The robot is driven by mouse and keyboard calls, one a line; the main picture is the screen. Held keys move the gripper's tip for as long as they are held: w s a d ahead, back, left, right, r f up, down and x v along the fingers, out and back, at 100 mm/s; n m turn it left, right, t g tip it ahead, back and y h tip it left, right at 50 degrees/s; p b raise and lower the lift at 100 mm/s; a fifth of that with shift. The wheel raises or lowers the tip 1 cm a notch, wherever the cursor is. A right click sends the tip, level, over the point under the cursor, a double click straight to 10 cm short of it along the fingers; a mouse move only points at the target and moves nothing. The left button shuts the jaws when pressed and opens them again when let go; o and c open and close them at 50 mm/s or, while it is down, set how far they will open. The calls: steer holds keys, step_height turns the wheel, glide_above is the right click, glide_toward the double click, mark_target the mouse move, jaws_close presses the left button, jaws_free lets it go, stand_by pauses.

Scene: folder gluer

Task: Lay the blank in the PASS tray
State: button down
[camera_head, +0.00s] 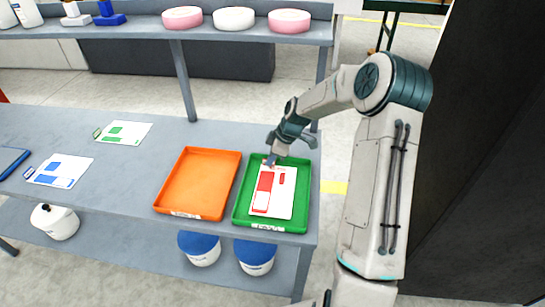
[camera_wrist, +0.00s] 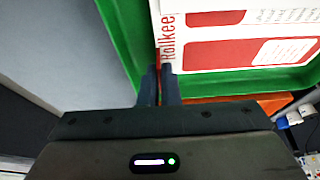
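The blank (camera_head: 283,193), white with red print, is over the green tray (camera_head: 303,215), within its rim; I cannot tell if it lies flat on the floor of the tray. The white label on the tray's front is too small to read. My gripper (camera_head: 271,160) is at the blank's far left corner. In the wrist view, the two dark fingers (camera_wrist: 160,72) of my gripper are nearly together, with the near left corner of the blank (camera_wrist: 205,55) running in between them. The green tray (camera_wrist: 125,45) shows behind it.
An empty orange tray (camera_head: 200,182) stands just left of the green one. Blanks with green print (camera_head: 125,132) and blue print (camera_head: 62,170) lie farther left on the grey table (camera_head: 140,190). A shelf (camera_head: 140,30) with pink and white rolls runs behind. Blue-and-white tubs (camera_head: 254,256) stand below.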

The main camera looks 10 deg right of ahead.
steer(key=c, duration=0.9)
jaws_free()
steer(key=shift+s, duration=0.1)
steer(key=shift+w+r, duration=0.1)
steer(key=shift+w, duration=0.1)
steer(key=shift+c, duration=0.2)
steer(key=shift+d+r, duration=0.1)
steer(key=shift+w+r+p, duration=0.15)
steer(key=shift+r+p, duration=0.3)
steer(key=shift+r, duration=0.2)
steer(key=shift+s+r+p, duration=0.2)
steer(key=shift+r+p, duration=0.45)
steer(key=shift+r, duration=0.45)
steer(key=shift+r+p, duration=1.1)
steer(key=shift+r, duration=0.9)
